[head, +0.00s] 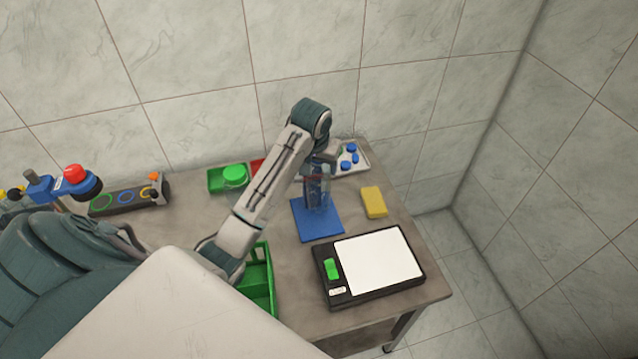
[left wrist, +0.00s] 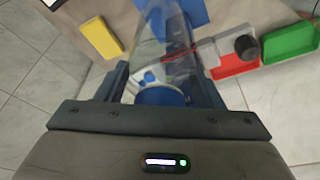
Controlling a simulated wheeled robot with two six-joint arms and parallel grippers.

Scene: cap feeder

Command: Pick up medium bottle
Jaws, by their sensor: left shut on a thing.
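The clear, see-through bottle (head: 317,192) stands roughly upright over the blue mat (head: 322,226) in the head view. My left gripper (head: 324,162) is shut on the bottle near its upper part, with the arm reaching over from the left. In the left wrist view the bottle (left wrist: 168,45) lies between the two fingers of my left gripper (left wrist: 163,78). I cannot tell whether the bottle's base touches the mat. My right gripper is not in view.
A black scale (head: 375,268) with a white plate stands at the front right. A yellow sponge (head: 374,202) lies right of the mat. A white tray (head: 362,159) with blue caps is behind. Green bins (head: 262,284) and (head: 214,181) a green tray stand left. The wall is close behind.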

